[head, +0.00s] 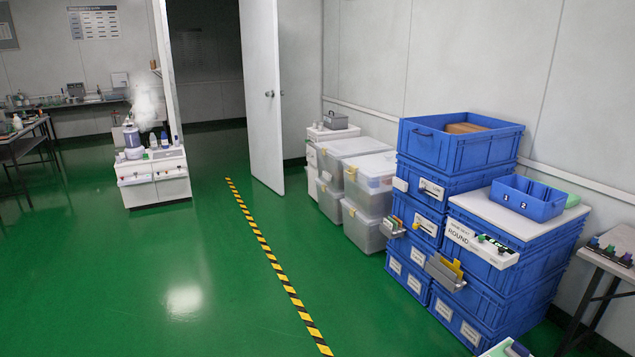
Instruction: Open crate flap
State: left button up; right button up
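Blue crates stand in two stacks on the right. The back stack has an open-topped crate (460,150) on top, with something brown inside. Below it are a crate with a white front label (431,189) and another labelled crate (426,225). The front stack has a white board (500,213) on top, and a labelled crate (480,245) marked "ROUND" beneath it. Grey and yellow pieces (446,270) stick out from a holder on the front stack. I cannot tell which front panel is the flap or whether one is open. Neither of my grippers shows.
Clear lidded boxes (364,185) stand behind the stacks. A side table (610,262) is at the right edge. The green floor (180,265) left of the striped tape (268,248) is clear.

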aim_at(423, 143)
jog(key=i, duration=2.05)
